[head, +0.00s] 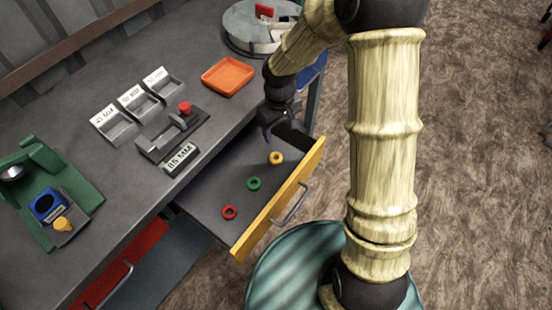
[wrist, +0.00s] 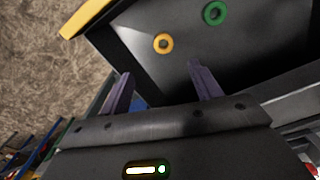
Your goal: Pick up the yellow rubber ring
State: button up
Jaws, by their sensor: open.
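The yellow rubber ring (head: 276,158) lies flat in the open drawer (head: 217,201), at the end nearest my arm. In the wrist view the yellow ring (wrist: 163,44) shows beyond my fingers, between and above their tips. My gripper (head: 268,133) hangs above the drawer's far end, a little left of and above the yellow ring in the head view. In the wrist view my gripper (wrist: 160,68) has its two dark fingers spread apart with nothing between them. The ring and the fingers are apart.
A green ring (head: 254,183) and a red ring (head: 229,212) lie in the same drawer. The drawer's yellow front (head: 275,207) has a metal handle (head: 290,205). An orange tray (head: 228,76) and a jaw-crusher fixture with a red knob (head: 184,107) stand on the grey bench.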

send_over(277, 158)
jog(key=f, duration=0.8)
jog(key=shift+d+f+b, duration=0.3)
jog(key=shift+f+b, duration=0.1)
jog(key=shift+w, duration=0.1)
jog(key=shift+a+f, duration=0.15)
jog(key=shift+f, duration=1.15)
jog(key=shift+a+f, duration=0.15)
jog(key=shift+f, duration=1.15)
jog(key=shift+s, duration=0.2)
jog(key=c, duration=1.1)
jog(key=shift+o, duration=0.2)
jog(key=shift+r, duration=0.15)
